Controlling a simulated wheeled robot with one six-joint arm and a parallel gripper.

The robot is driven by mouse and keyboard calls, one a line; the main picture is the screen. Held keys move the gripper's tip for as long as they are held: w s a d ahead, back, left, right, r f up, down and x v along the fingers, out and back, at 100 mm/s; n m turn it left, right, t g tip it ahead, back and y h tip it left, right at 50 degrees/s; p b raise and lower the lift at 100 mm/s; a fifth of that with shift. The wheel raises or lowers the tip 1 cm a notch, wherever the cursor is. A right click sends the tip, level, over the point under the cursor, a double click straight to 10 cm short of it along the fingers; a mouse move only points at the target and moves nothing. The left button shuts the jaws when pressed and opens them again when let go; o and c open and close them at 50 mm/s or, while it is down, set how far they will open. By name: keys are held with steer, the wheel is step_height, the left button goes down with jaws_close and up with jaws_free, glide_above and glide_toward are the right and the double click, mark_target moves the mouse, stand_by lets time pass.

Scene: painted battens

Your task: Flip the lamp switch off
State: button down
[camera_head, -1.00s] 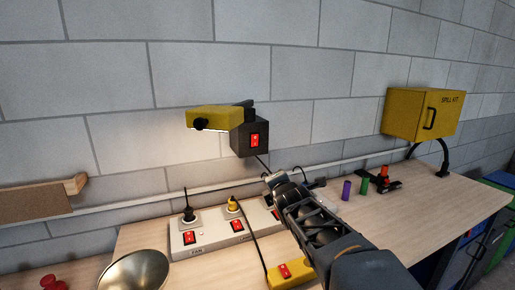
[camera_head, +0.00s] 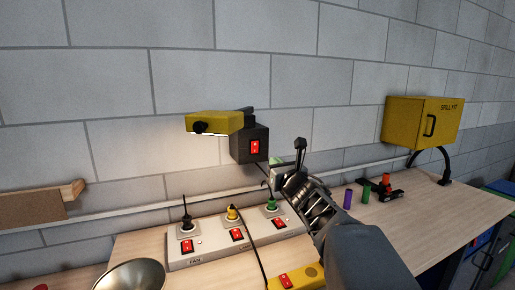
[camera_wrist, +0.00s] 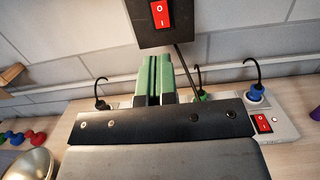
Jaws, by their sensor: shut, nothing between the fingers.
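The lamp has a yellow head (camera_head: 215,123) with a lit underside on a dark box (camera_head: 240,151) at the wall. In the wrist view the switch (camera_wrist: 161,14) shows O above I at the top edge. Which side is pressed in is hard to tell. My gripper (camera_head: 283,160) is just right of and below the box in the head view. In the wrist view its green-padded fingers (camera_wrist: 155,80) are together, empty, and appear below the switch. Whether they touch the box is not clear.
A power strip (camera_head: 210,253) with plugs and red switches is below the lamp. A yellow switch box (camera_head: 308,283) sits in front on the bench. A metal bowl (camera_head: 130,277) is at the lower left. A yellow spill kit cabinet (camera_head: 405,121) hangs right. A cable hangs from the lamp box.

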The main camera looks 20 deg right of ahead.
mark_target(255, 144)
steer(key=w+p, duration=0.1)
steer(key=w, duration=0.3)
steer(key=w+r+p, duration=0.1)
steer(key=w+p, duration=0.1)
steer(key=w, duration=0.3)
steer(key=w+p, duration=0.2)
steer(key=w, duration=0.2)
steer(key=shift+w+r, duration=0.35)
